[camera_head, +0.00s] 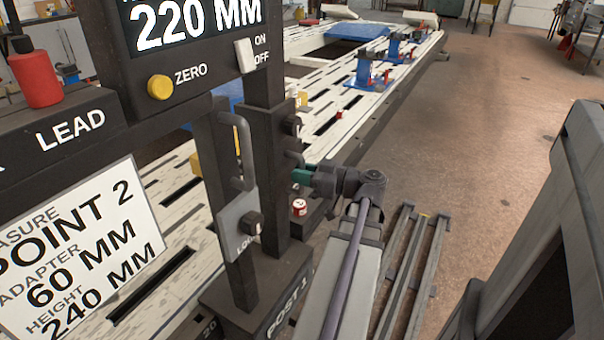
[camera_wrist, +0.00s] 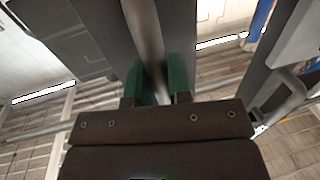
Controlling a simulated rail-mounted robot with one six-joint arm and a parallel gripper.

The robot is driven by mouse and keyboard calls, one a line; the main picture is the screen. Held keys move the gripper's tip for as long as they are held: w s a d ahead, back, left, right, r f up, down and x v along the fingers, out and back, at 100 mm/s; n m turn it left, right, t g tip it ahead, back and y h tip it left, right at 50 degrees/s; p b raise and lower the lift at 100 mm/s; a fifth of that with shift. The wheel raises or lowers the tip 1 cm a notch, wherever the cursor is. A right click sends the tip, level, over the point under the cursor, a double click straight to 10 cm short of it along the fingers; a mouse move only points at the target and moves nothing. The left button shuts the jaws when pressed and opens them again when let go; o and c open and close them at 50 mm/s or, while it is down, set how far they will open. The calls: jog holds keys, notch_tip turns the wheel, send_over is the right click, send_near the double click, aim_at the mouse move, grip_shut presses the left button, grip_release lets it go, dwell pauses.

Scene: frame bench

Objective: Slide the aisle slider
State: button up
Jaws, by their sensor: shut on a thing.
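My gripper (camera_head: 300,176) reaches in from the aisle side to the dark upright marked POST 1 (camera_head: 277,195). In the wrist view its green fingers (camera_wrist: 158,82) are closed on a grey bar handle (camera_wrist: 146,35). The handle's upper end (camera_head: 293,157) shows just above the fingers in the head view; its lower part is hidden there. This handle looks to be on the aisle slider, whose body is mostly hidden behind the post. A dark knob (camera_head: 292,125) sits above the handle on that side.
A second upright carries another grey handle (camera_head: 240,150) and a lock plate with a knob (camera_head: 252,224). A display reading 220 MM (camera_head: 195,25) hangs above. Grey rails (camera_head: 412,260) lie beside the bench; the aisle floor (camera_head: 480,130) beyond is clear.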

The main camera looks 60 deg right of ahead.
aim_at(297, 118)
grip_shut()
jog(key=shift+r, duration=0.1)
notch_tip(297, 118, up, 15)
jog(key=p, duration=1.5)
jog(key=shift+f, duration=0.2)
jog(key=o, duration=0.7)
grip_release()
